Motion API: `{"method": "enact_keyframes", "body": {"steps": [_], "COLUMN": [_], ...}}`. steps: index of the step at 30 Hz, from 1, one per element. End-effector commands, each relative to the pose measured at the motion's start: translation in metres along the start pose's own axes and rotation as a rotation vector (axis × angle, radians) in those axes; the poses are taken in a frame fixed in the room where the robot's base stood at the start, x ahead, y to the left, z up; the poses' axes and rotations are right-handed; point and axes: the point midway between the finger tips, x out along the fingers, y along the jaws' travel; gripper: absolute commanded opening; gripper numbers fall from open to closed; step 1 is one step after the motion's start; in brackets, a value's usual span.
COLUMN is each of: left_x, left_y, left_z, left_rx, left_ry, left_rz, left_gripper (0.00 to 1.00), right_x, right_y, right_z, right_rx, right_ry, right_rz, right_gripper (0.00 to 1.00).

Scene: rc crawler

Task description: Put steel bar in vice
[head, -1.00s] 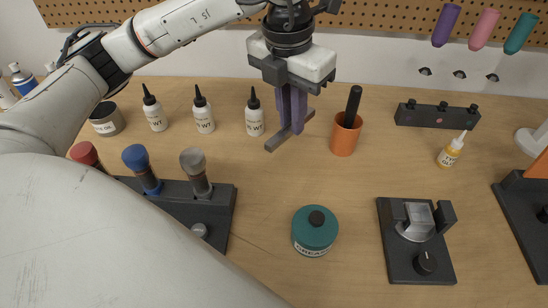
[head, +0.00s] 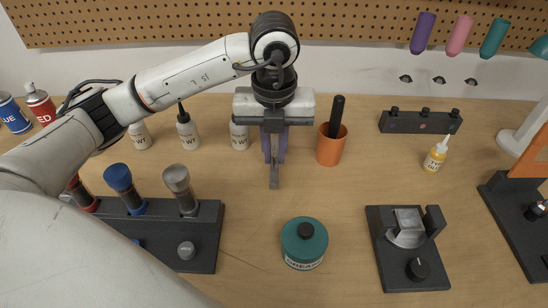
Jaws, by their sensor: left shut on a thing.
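My left gripper (head: 274,158) points down above the table at the centre, its purple fingers shut on the grey steel bar (head: 274,178). The bar is held level, its near end pointing toward me, so it looks foreshortened; the fingers hide part of it. The vice (head: 407,228) is at the right on a dark base (head: 397,271), with a silver block between dark jaws and a black knob (head: 418,269) in front. The held bar is left of the vice and farther back. My right gripper is not in the view.
An orange cup (head: 331,146) with a black handle is just right of the gripper. White bottles (head: 188,132) stand behind my left arm. A dark rack (head: 206,236) is at the left, a yellow-labelled glue bottle (head: 435,156) at the right.

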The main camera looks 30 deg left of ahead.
Motion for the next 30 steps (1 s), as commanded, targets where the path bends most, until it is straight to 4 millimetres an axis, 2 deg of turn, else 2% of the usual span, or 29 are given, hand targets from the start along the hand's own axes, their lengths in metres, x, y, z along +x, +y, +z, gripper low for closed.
{"method": "enact_keyframes", "body": {"steps": [4,15,16,19,30], "left_x": [0.021,0.028,0.028,0.027,0.022], "left_y": [0.001,0.000,0.000,0.000,0.000], "left_z": [-0.003,-0.004,-0.004,-0.004,-0.003], "left_rx": [0.000,0.001,0.001,0.001,0.001], "left_ry": [0.003,0.001,0.001,0.001,0.001], "left_rz": [0.002,0.000,0.001,0.001,0.000], "left_gripper": [0.00,0.00,0.14,0.31,0.32], "right_x": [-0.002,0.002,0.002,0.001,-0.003], "right_y": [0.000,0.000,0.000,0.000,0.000], "right_z": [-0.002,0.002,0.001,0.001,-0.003], "right_rx": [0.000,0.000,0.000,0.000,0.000], "right_ry": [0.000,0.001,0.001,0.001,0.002], "right_rz": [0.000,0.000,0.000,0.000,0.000], "right_gripper": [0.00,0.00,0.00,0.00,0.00]}}
